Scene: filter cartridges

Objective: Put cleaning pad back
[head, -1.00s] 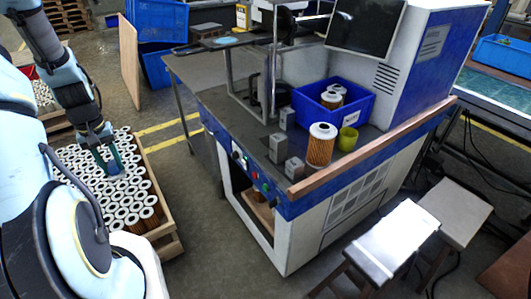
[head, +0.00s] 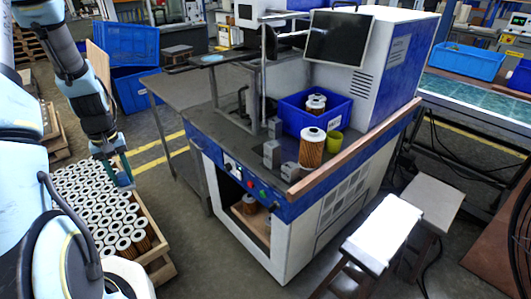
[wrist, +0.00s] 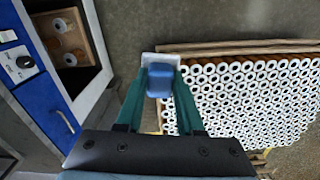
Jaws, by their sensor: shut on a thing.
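The cleaning pad (wrist: 160,80), a small blue block with a pale white edge behind it, sits between the two green fingers of my gripper (wrist: 161,92) in the wrist view. The gripper is shut on it. In the head view my gripper (head: 118,174) points down, above the far right part of the crate of cartridges. The pad is too small to make out clearly there.
The wooden crate (head: 158,266) is packed with upright white-topped cartridges. Two stools (head: 380,232) stand at right.

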